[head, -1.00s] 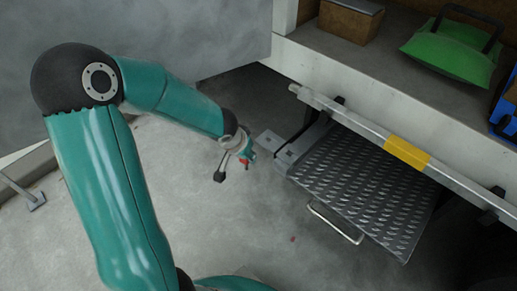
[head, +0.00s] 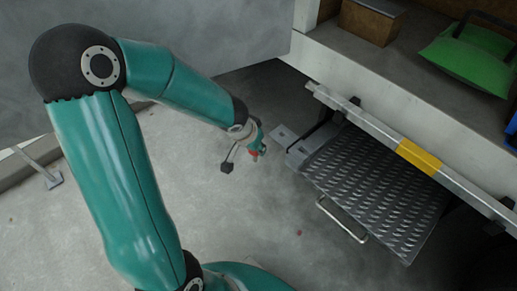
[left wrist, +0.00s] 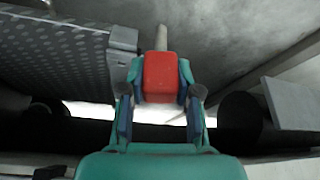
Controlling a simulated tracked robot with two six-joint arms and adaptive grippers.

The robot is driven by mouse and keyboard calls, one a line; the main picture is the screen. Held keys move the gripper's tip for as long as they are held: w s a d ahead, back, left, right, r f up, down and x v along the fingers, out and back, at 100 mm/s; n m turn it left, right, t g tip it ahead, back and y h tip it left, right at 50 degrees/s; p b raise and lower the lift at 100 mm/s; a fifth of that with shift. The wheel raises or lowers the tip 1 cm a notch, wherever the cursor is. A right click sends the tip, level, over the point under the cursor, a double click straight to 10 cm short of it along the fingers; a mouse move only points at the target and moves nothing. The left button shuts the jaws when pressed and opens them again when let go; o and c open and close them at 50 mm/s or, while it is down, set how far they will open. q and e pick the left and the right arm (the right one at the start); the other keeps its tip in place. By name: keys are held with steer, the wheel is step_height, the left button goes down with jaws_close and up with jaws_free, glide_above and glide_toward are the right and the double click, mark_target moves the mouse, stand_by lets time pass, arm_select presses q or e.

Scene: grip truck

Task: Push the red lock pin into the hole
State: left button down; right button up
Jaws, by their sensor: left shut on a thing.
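My left gripper (head: 256,144) is shut on the red lock pin (left wrist: 160,76), gripping its red block between both fingers in the left wrist view. The pin's pale shaft points away from the gripper. In the head view the red of the pin (head: 255,155) shows at the fingertips, just left of the metal tab (head: 283,136) at the corner of the folding step. Pin and tab look apart. The hole is too small to make out clearly. My right gripper is not in view.
The tread-plate step (head: 375,187) with a wire handle (head: 341,222) extends right of the gripper. A grey bar with a yellow band (head: 418,157) runs above it. The truck bed holds a green bag (head: 468,57) and a brown box (head: 372,22). Grey floor lies open left and below.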

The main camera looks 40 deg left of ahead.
arm_select(q)
steer(key=shift+r+p, duration=0.85)
steer(key=shift+r, duration=0.35)
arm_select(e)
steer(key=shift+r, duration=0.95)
